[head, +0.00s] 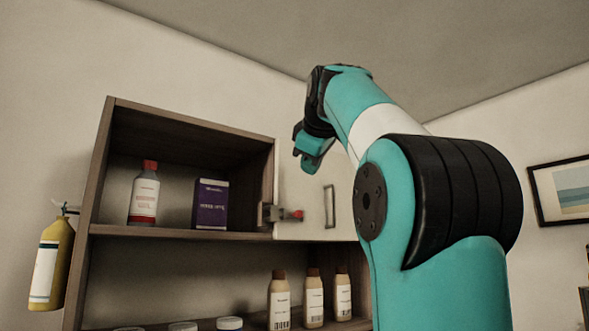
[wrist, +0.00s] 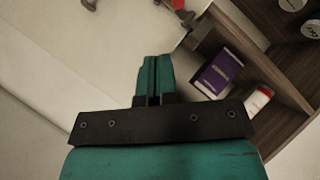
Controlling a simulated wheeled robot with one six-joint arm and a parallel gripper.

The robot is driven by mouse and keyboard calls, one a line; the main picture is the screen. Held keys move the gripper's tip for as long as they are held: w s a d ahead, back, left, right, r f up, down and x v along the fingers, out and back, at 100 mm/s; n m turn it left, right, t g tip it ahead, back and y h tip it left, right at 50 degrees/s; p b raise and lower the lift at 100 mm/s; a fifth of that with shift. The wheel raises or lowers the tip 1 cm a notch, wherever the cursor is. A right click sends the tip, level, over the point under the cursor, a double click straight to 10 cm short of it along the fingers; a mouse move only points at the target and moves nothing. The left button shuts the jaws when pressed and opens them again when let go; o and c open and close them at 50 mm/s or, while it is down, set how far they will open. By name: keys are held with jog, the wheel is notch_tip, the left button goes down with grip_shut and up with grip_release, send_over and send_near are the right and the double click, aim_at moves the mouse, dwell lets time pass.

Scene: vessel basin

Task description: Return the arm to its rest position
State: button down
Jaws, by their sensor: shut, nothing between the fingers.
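My arm is teal with black joints and a white band, raised on the right side of the head view. My gripper shows in the wrist view (wrist: 151,62) with its two teal fingers together and nothing between them. In the head view my gripper (head: 306,163) hangs at the end of the arm, in front of the cabinet's upper right part. It touches nothing that I can see.
A wooden cabinet (head: 95,170) stands ahead with a white door (head: 300,215) on its right. It holds a red-capped bottle (head: 144,195), a purple box (head: 210,204) and several brown-capped bottles (head: 314,298).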

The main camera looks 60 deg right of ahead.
jog(key=a, duration=0.2)
jog(key=shift+a+r, duration=0.35)
